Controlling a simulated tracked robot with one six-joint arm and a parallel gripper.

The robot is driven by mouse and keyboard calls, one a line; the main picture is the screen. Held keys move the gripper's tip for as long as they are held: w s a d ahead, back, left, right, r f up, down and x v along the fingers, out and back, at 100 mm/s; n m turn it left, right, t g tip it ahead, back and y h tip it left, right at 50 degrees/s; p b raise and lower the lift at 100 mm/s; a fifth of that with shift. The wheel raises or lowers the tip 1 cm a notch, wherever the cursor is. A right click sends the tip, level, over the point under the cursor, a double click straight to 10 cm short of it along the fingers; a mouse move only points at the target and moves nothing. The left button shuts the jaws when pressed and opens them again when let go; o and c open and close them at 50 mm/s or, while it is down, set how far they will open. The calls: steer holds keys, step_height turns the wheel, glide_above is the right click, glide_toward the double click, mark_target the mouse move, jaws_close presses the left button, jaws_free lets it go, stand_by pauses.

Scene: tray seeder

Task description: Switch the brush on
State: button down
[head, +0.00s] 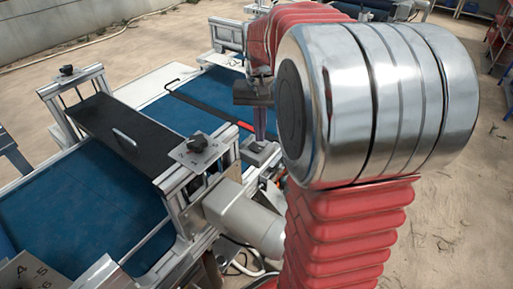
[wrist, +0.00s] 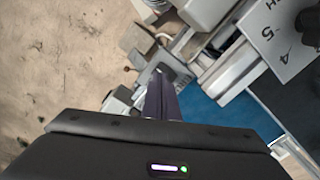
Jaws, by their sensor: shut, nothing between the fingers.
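My gripper (head: 260,122) is partly hidden behind my arm in the head view. Its narrow dark fingers are closed together, with nothing between them. They point down over the machine's near side rail, above a small grey box (head: 262,153). In the wrist view my gripper (wrist: 162,82) ends beside grey fittings, and a small grey box (wrist: 118,101) lies just left of the fingers. I cannot tell whether the fingers touch anything. No brush or brush switch can be made out for sure; the fingers and arm may hide it.
A blue belt (head: 85,195) runs through the machine under a black cover (head: 105,128) with a handle. A numbered dial plate (wrist: 283,35) is close to the gripper. A grey motor (head: 245,218) juts out; bare ground lies beyond.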

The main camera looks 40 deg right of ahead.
mark_target(259, 147)
step_height(259, 147, up, 4)
steer(key=shift+f, duration=0.1)
stand_by(0.5)
stand_by(0.4)
steer(key=shift+w+d+f, duration=0.1)
steer(key=shift+w+f, duration=0.1)
steer(key=shift+s+a+f+n, duration=0.15)
steer(key=shift+s+f+n, duration=0.1)
steer(key=shift+f, duration=0.3)
steer(key=shift+s+a+f+n, duration=0.1)
steer(key=shift+s+f+n, duration=0.15)
steer(key=shift+f, duration=0.25)
steer(key=shift+s+a+f+n+t, duration=0.15)
steer(key=shift+s+a+n+t, duration=0.15)
steer(key=shift+a, duration=0.3)
steer(key=shift+s+a+f+n+t, duration=0.1)
steer(key=shift+s+a+f+t, duration=0.1)
steer(key=shift+s+a, duration=0.25)
steer(key=s+a+n+t, duration=0.2)
steer(key=s+a, duration=0.3)
steer(key=a, duration=0.4)
steer(key=s+a+r+n+t, duration=0.1)
steer(key=s+a+n, duration=0.3)
steer(key=a, duration=0.5)
steer(key=shift+s+a+r+t, duration=0.15)
steer(key=shift+s+r+t, duration=0.15)
steer(key=shift+s+t, duration=0.7)
